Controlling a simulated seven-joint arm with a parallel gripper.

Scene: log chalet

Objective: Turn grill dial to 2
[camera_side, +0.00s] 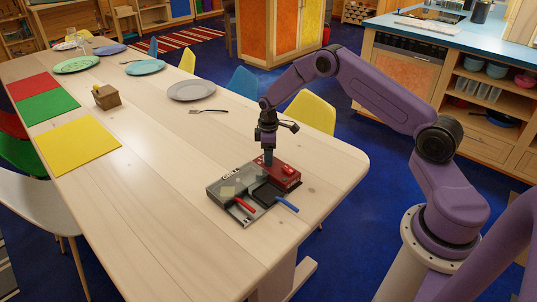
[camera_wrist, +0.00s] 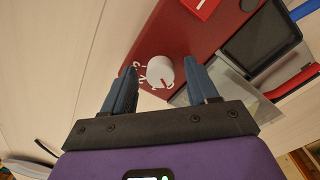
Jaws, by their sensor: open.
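The white round grill dial (camera_wrist: 160,70) sits on the red panel (camera_wrist: 180,35) in the wrist view. A small red mark shows on the dial's lower right edge, and white figures on the panel curve around its left side, too small to read surely. My gripper (camera_wrist: 160,68) is open, with one blue finger on each side of the dial; I cannot tell if either touches it. In the side view my gripper (camera_side: 268,161) points down at the red part of the grill (camera_side: 283,173), and the dial is hidden there.
The grill's grey plate (camera_side: 231,189), a red handle (camera_side: 246,206) and a blue handle (camera_side: 287,204) are close by. A grey plate (camera_side: 191,90) and a fork (camera_side: 208,111) lie further back. The pale table (camera_side: 150,165) is clear left of the grill.

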